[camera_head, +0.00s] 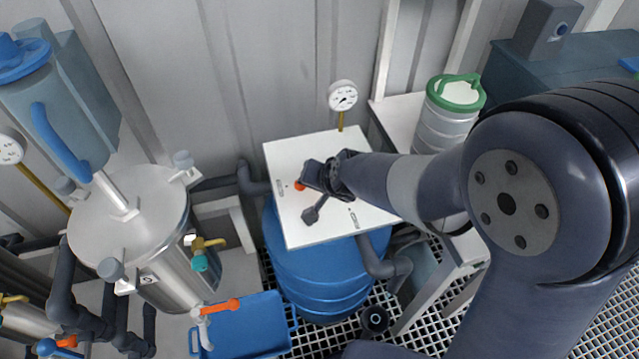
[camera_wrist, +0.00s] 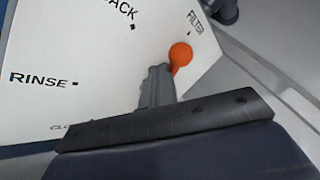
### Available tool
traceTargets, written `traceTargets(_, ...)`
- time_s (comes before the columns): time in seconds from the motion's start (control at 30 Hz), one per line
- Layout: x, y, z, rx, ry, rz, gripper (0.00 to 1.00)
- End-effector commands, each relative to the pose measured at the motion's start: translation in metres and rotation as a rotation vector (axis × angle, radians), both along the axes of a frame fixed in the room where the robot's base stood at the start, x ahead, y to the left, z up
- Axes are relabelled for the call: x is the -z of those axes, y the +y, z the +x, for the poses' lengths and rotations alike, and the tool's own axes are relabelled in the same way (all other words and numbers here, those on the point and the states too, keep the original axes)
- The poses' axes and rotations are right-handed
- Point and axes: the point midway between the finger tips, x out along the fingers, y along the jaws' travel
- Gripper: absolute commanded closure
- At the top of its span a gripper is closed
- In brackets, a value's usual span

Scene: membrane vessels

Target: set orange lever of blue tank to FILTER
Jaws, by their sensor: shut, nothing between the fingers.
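The blue tank (camera_head: 325,275) stands in the middle of the head view under a white panel (camera_head: 290,222). The panel also fills the left of the wrist view (camera_wrist: 75,45), with RINSE, FILTER and partly cut-off labels. The orange lever's round knob (camera_wrist: 180,54) is close to the FILTER mark, slightly below it in the wrist view. The knob also shows in the head view (camera_head: 299,186) beside my gripper (camera_head: 312,177). My gripper's fingers (camera_wrist: 159,76) are shut and empty, just left of the knob; contact is unclear. They hide the lever's lower part.
A gauge (camera_head: 342,95) rises behind the panel. A steel vessel (camera_head: 140,225) with an orange-handled valve (camera_head: 220,306) stands left, above a blue bin (camera_head: 245,328). A green-handled canister (camera_head: 447,115) is at right. Dark pipes (camera_head: 385,265) run beside the tank.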

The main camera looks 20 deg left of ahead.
Motion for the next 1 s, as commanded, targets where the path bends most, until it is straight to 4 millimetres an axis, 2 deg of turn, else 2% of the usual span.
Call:
traceTargets(0.5, 0.0, 0.019, 0.005, -0.003, 0.003, -0.002, 1.0)
traceTargets(1.0, 0.0, 0.026, 0.008, 0.0, -0.002, 0.002, 1.0)
